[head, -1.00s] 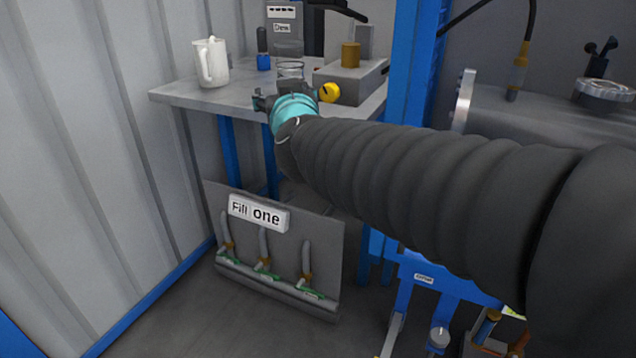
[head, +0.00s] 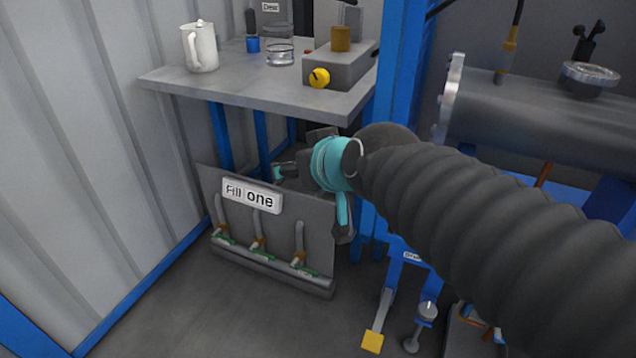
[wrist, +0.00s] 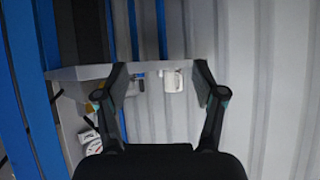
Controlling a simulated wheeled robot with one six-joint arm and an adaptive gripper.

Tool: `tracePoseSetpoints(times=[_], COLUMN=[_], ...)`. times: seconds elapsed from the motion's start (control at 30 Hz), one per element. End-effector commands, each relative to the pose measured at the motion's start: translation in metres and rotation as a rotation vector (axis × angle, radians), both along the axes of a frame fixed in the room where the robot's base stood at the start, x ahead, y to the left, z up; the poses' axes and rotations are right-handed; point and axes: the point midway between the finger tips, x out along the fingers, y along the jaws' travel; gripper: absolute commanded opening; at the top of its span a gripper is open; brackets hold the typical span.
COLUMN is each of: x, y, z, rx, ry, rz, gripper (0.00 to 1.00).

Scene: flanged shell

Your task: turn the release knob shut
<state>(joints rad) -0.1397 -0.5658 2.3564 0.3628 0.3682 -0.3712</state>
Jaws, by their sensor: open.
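A round yellow knob (head: 319,78) with a dark mark sits on the front of a grey box (head: 340,66) on the table. I cannot read any label on it, so I cannot tell for sure that it is the release knob. My gripper (wrist: 160,78) is open and empty, with its two dark fingers spread apart in the wrist view. In the head view it is below the table's front edge, in front of the "Fill one" panel and lower than the yellow knob. Its fingers are partly hidden there by the teal wrist.
The grey table (head: 250,87) carries a white jug (head: 201,48), also in the wrist view (wrist: 173,80), and a glass dish (head: 280,57). The "Fill one" panel (head: 318,232) stands below. A blue post (head: 402,80) and a metal cylinder (head: 535,112) are at right.

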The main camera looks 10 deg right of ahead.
Motion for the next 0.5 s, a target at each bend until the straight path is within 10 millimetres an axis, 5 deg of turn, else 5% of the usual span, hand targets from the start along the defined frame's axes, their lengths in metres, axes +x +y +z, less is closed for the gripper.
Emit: tracePoseSetpoints(times=[0.5], x=[-0.036], y=[-0.02], z=[-0.025], rx=[-0.026], ry=[0.149], rz=[-0.037], gripper=[0.69])
